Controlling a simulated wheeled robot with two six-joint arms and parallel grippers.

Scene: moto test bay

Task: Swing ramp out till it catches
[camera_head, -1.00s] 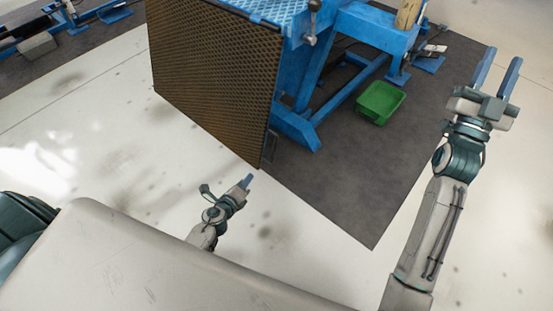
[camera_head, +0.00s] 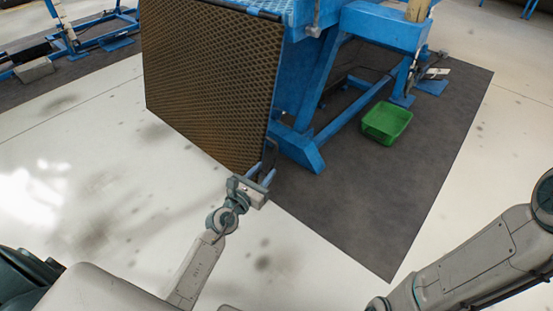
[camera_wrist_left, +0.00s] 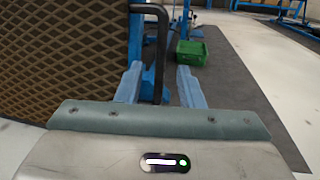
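The ramp (camera_head: 205,80) is a brown mesh panel hanging steeply from the end of the blue lift bench (camera_head: 318,85). In the left wrist view the ramp (camera_wrist_left: 60,50) fills the upper left. A dark bar handle (camera_wrist_left: 160,50) stands out at its right edge. My left gripper (camera_head: 263,173) is at the ramp's lower right corner. In the wrist view its two blue fingers are apart, one on each side of the handle, with gaps showing. My right gripper is outside the head view; only my right arm shows at lower right.
A green bin (camera_head: 386,123) stands on the dark floor mat (camera_head: 400,200) beside the bench legs. Pale floor is open in front of and left of the ramp. Another blue bench (camera_head: 90,35) stands at the far left.

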